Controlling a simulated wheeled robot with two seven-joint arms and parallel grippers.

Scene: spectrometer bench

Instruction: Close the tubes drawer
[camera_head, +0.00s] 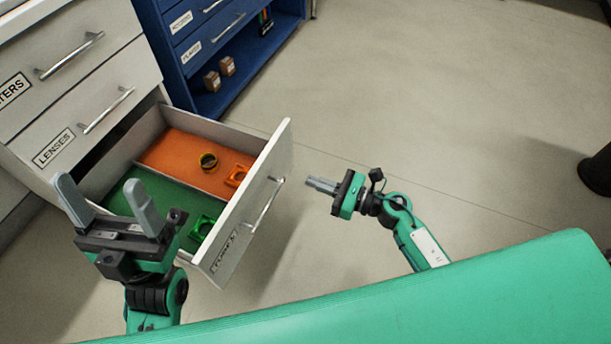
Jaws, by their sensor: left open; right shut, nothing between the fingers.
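The tubes drawer (240,205) is the bottom drawer of the grey cabinet and is pulled out. Its front panel carries a silver bar handle (263,206) and a label that is hard to read from here. Inside are an orange section (185,151) and a green section (130,200). My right gripper (309,184) is shut and empty, to the right of the drawer front and apart from it, pointing towards the handle side. My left gripper (107,205) is open and empty, over the drawer's near left part in the picture, hiding some of it.
The lenses drawer (85,130) above is shut. A blue cabinet (215,50) with small brown boxes stands behind.

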